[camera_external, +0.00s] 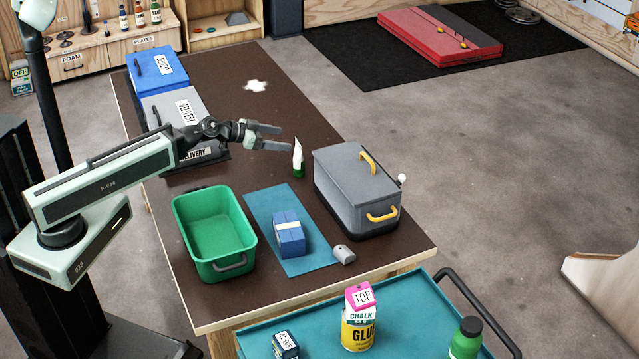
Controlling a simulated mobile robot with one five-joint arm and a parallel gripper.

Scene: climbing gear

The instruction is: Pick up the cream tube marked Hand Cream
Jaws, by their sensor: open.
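I cannot tell the gripper's exact height or depth relative to the tube.
A grey case (350,190) with yellow handles stands close right of the tube. A green bin (205,230) and a blue block (289,240) on the teal mat (268,205) are nearer the front. Delivery boxes (165,105) stand left. The table's back right is mostly clear.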

